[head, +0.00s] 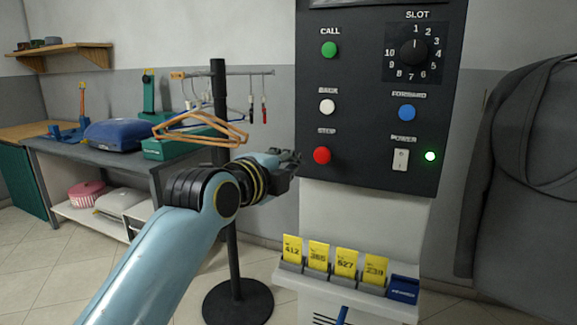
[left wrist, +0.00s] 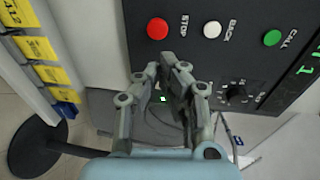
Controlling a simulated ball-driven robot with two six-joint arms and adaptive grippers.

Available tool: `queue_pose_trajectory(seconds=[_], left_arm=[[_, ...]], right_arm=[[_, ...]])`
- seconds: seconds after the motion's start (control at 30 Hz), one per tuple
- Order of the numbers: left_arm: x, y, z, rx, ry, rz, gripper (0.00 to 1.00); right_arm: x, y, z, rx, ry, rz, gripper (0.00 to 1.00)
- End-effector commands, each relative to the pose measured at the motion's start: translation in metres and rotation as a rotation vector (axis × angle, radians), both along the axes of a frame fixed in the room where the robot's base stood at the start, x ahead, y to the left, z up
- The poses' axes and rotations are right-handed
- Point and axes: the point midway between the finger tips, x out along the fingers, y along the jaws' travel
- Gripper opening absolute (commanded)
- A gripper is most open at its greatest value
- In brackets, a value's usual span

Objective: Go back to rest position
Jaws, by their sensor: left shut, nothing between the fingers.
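My left gripper (head: 293,159) reaches in from the left and is at the left edge of the black control panel (head: 365,110), to the left of the red STOP button (head: 322,155). It is shut with nothing in it. In the left wrist view the closed fingers of my left gripper (left wrist: 172,68) show below the STOP button (left wrist: 158,28) in the picture. I cannot tell how far they are from the panel. My right gripper is not in view.
A black stand (head: 219,100) with orange hangers (head: 200,130) is behind my left arm. A ledge with yellow numbered tags (head: 346,263) juts out below the panel. A grey table (head: 85,150) holds a blue cushion-like item (head: 122,134). Dark garments (head: 530,170) hang at right.

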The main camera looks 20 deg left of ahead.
Motion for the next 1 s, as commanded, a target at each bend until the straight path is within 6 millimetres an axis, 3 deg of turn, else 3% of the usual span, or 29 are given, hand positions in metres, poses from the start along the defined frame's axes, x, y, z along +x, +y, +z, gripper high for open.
queue_pose_trajectory(seconds=[0.2,0.47,0.57,0.67,0.73,0.87,1.0], left_arm=[[-0.001,0.0,0.0,0.0,0.0,0.0,0.0],[-0.001,0.0,0.0,0.0,0.001,0.0,0.0],[-0.006,0.001,-0.011,0.002,0.019,0.0,0.0],[-0.015,0.003,-0.05,0.012,0.088,-0.001,0.0],[-0.024,0.005,-0.096,0.023,0.171,0.0,0.0],[-0.053,0.013,-0.201,0.0,0.358,0.02,0.0],[-0.103,0.023,-0.308,-0.092,0.555,0.083,0.0]], right_arm=[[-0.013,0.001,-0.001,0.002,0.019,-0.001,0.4],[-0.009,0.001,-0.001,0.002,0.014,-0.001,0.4],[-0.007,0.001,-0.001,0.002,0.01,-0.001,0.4],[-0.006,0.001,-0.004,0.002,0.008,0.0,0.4],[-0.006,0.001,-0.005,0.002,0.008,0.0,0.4],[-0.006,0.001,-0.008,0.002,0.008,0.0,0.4],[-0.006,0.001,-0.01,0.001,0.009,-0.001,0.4]])
